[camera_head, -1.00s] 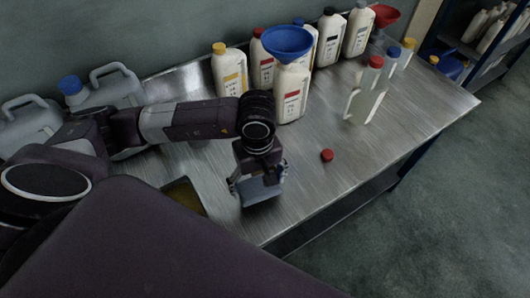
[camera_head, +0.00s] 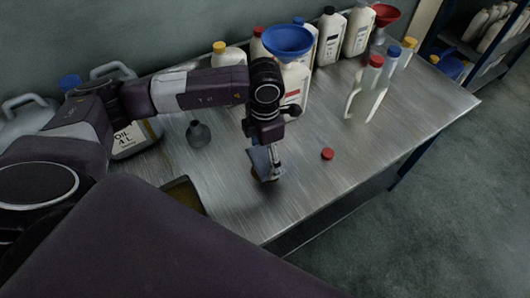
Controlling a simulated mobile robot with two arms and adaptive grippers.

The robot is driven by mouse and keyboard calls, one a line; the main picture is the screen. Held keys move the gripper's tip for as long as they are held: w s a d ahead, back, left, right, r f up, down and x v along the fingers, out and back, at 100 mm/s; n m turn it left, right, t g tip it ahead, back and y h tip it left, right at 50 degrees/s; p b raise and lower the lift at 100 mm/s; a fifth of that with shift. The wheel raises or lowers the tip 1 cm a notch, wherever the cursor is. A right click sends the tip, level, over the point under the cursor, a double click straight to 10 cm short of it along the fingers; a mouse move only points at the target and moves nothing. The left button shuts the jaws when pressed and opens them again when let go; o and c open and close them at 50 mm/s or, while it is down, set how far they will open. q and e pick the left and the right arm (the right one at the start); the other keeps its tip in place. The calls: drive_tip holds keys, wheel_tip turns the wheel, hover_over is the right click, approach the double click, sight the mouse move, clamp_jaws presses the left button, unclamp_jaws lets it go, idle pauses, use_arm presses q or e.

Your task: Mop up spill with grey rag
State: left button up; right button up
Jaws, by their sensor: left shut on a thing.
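My left gripper (camera_head: 272,158) is shut on the grey-blue rag (camera_head: 259,159). It holds the rag over the middle of the metal workbench (camera_head: 235,205). The rag hangs steeply tilted, its lower edge at or just above the bench top; I cannot tell if it touches. A small brownish patch (camera_head: 268,178) shows at the rag's lower end; I cannot tell whether it is spilled oil on the bench or a stain on the rag. My right gripper is not in view.
A red cap (camera_head: 327,153) lies right of the rag. A dark tray (camera_head: 184,194) is at the front edge, and a small dark grey vessel (camera_head: 198,134) stands behind. A blue funnel (camera_head: 287,42) sits on a white bottle among several bottles.

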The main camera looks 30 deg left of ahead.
sight(265, 164)
use_arm(q)
drive_tip(key=shift+w+r+n, duration=0.1)
drive_tip(key=shift+w+n, duration=0.1)
drive_tip(key=shift+n, duration=0.4)
drive_tip(key=shift+f, duration=0.3)
drive_tip(key=shift+f+b, duration=1.55)
drive_tip(key=shift+f, duration=0.8)
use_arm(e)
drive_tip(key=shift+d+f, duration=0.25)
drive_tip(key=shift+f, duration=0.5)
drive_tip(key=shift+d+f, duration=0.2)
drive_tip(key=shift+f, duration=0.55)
use_arm(q)
drive_tip(key=shift+f+b, duration=0.35)
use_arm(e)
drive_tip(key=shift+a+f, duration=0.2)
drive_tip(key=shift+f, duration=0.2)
use_arm(q)
drive_tip(key=shift+a, duration=0.1)
